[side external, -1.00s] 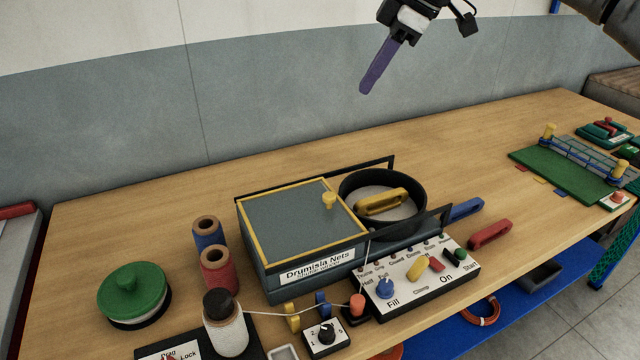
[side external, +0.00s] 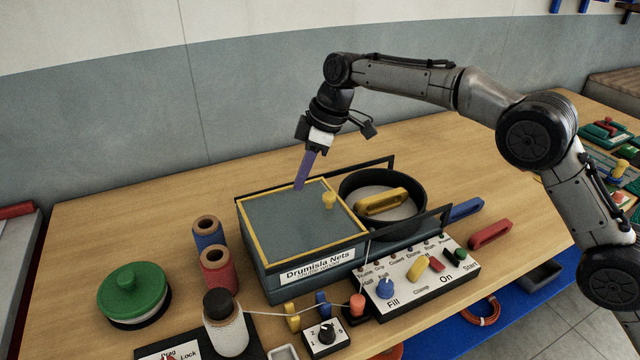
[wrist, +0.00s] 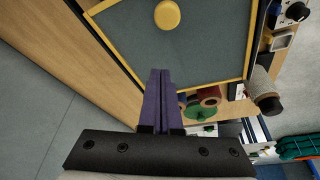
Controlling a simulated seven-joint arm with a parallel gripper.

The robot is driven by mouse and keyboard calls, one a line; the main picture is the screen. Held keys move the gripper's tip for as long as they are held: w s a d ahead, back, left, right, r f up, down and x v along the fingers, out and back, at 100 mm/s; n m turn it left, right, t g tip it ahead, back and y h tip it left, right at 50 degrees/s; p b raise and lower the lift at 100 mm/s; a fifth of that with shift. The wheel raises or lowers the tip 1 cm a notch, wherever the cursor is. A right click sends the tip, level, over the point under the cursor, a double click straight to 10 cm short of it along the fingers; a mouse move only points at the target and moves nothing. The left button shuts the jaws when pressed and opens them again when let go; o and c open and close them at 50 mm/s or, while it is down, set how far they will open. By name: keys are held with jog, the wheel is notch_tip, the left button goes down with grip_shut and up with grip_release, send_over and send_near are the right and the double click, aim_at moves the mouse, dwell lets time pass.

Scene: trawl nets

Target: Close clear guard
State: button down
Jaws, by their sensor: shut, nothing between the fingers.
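The clear guard (side external: 285,235) is a see-through panel with a yellow frame, lying flat on the left part of the Drumisla Nets machine. A yellow knob (side external: 328,200) stands near its right edge. The round dark drum (side external: 412,222) to its right is uncovered, with a yellow handle bar (side external: 382,201) across it. My gripper (side external: 299,187) is shut and empty, its purple fingers pointing down over the back part of the guard, left of the knob. Whether the tips touch the panel cannot be told. In the wrist view the knob (wrist: 167,14) lies ahead of the fingers (wrist: 158,74).
Dark rails (side external: 315,176) run along the machine's back and front. A control panel (side external: 420,272) with knobs and switches stands in front. Thread spools (side external: 217,268) and a green lid (side external: 133,290) sit to the left. The table behind the machine is clear.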

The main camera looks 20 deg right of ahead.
aim_at(311, 205)
jog(key=shift+x, duration=0.9)
jog(key=shift+s+d, duration=0.25)
jog(key=shift+d, duration=0.25)
jog(key=shift+s+d, duration=0.25)
jog(key=shift+d, duration=0.25)
jog(key=shift+s+d+f, duration=0.15)
jog(key=shift+s+d, duration=0.3)
jog(key=shift+d, duration=0.4)
jog(key=shift+d, duration=0.1)
jog(key=d, duration=2)
jog(key=shift+d, duration=0.3)
